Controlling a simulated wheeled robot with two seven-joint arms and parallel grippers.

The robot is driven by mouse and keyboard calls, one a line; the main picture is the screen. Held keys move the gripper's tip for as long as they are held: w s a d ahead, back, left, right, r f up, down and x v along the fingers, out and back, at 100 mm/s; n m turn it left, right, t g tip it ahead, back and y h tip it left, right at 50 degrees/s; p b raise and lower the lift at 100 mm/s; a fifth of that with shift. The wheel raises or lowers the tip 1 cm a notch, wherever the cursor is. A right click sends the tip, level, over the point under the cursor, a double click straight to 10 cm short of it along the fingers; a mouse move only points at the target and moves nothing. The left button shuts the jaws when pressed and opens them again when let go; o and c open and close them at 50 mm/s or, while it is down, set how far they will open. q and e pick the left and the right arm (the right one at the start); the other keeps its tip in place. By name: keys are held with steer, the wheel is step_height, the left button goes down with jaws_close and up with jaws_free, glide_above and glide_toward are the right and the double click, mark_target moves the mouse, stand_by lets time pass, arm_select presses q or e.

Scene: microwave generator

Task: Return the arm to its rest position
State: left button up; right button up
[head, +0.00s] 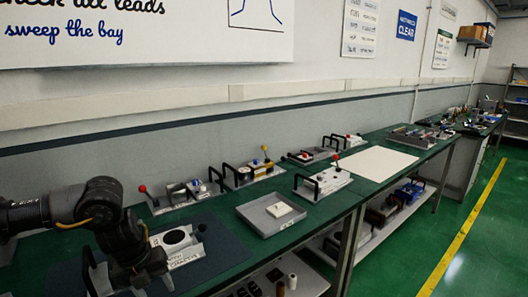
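My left arm comes in from the left and bends down over the near left end of the green bench. Its gripper (140,280) is low at the bottom of the picture, beside a pale plate-like unit (185,256) with a dark round part on it. The fingers are dark and partly hidden by the wrist, so I cannot tell whether they are open or hold anything. My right arm and gripper are not in view.
A dark mat (222,250) lies under the unit. A grey tray (262,222) holding a white block (279,209) stands to the right. Several fixtures with black handles and coloured knobs line the back. A white sheet (375,163) lies farther right. Open floor (480,250) is at right.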

arm_select(q)
steer(key=s+d+f+t+h, duration=0.1)
steer(key=s+d+f+h, duration=0.15)
steer(key=d, duration=0.75)
steer(key=s+d+f+h, duration=0.2)
steer(key=d+f+h, duration=0.15)
steer(key=d, duration=0.65)
steer(key=s+d+r+n+t+h, duration=0.2)
steer(key=s+d+n+t+h, duration=0.15)
steer(key=d+n, duration=0.45)
steer(key=s+a+f+n+t+y, duration=0.35)
steer(key=a+f+n+y, duration=0.4)
steer(key=a+n, duration=0.6)
steer(key=s+a+f+n+g+y, duration=0.2)
steer(key=s+a+f+n+g, duration=0.15)
steer(key=s+a, duration=0.35)
steer(key=s+a+f+n+g+y, duration=0.2)
steer(key=s+a+f+n, duration=0.3)
steer(key=s, duration=0.4)
step_height(320, 180, down, 27)
steer(key=s+g, duration=0.2)
steer(key=s+a+f, duration=0.3)
steer(key=s+f, duration=1.1)
steer(key=s, duration=0.2)
steer(key=shift+f+m+g, duration=0.35)
steer(key=shift+m, duration=0.05)
